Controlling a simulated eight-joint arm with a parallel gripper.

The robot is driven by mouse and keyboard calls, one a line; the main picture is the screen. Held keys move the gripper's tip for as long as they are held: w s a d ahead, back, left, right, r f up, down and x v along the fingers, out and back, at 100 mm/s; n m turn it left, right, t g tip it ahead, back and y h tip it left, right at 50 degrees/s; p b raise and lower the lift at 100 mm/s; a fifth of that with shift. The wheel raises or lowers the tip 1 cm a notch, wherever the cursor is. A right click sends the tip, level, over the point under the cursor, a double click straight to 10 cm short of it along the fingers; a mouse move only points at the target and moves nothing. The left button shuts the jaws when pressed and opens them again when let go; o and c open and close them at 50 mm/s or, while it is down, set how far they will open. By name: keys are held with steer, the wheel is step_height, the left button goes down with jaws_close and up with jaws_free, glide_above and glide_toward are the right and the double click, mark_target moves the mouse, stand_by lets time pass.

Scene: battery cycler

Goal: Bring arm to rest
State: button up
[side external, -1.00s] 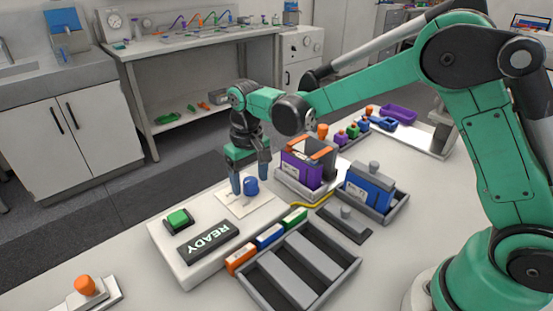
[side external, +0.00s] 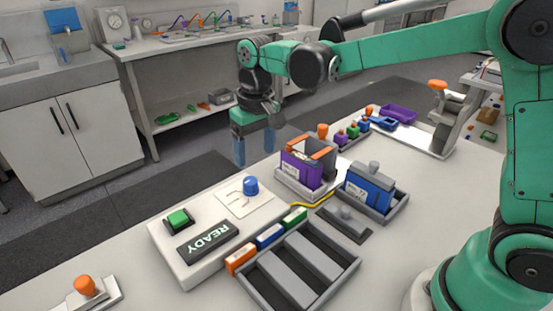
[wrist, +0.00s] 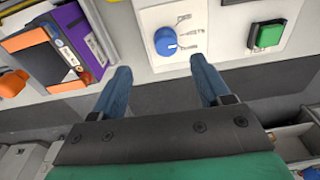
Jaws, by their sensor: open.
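My gripper (side external: 254,148) is open and empty. In the side view it hangs in the air, fingers down, past the far edge of the white worktop (side external: 370,275), behind the blue knob (side external: 250,186). In the wrist view my gripper (wrist: 160,85) shows two blue fingers spread apart with nothing between them. The blue knob (wrist: 165,41) is ahead of the fingers on its white plate, apart from them.
A purple battery (side external: 301,168) stands in a holder and a blue battery (side external: 367,187) in a grey tray. A green button (side external: 178,219) and a READY display (side external: 208,241) are at left. An empty slotted grey tray (side external: 300,268) is in front. Air around my gripper is clear.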

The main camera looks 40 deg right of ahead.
steer(key=s+d+t, duration=0.2)
steer(key=s+t, duration=0.1)
steer(key=s, duration=0.3)
steer(key=s+d+r+t, duration=0.1)
steer(key=s+d+t, duration=0.2)
steer(key=s, duration=0.3)
steer(key=shift+r, duration=0.3)
